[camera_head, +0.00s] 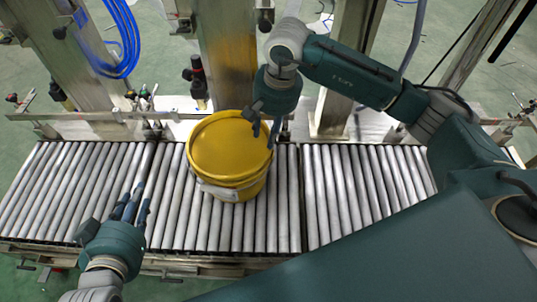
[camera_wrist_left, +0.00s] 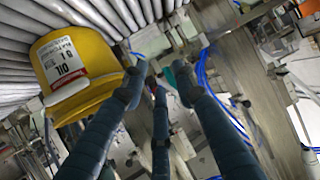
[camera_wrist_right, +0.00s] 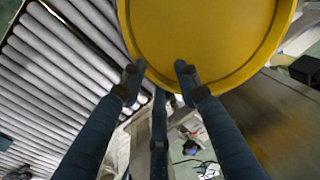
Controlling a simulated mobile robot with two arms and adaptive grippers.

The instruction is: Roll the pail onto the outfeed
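The yellow pail (camera_head: 230,150) stands upright, lid on, on the roller conveyor (camera_head: 290,215). Its label, reading OIL, shows in the left wrist view, where the pail (camera_wrist_left: 105,90) is at the left. My left gripper (camera_head: 131,205) is over the rollers to the left of the pail, apart from it, with its fingers spread and nothing between them. My right gripper (camera_head: 266,128) is at the pail's far right rim. In the right wrist view the lid (camera_wrist_right: 205,35) fills the top and the fingers (camera_wrist_right: 158,75) are spread beside its edge; contact cannot be told.
Rollers continue on both sides of the pail, with a seam to its right. Steel posts (camera_head: 226,50) and a rail with fittings stand along the far side. Blue hoses (camera_head: 122,40) hang at the upper left. The rollers at the right (camera_head: 365,185) are clear.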

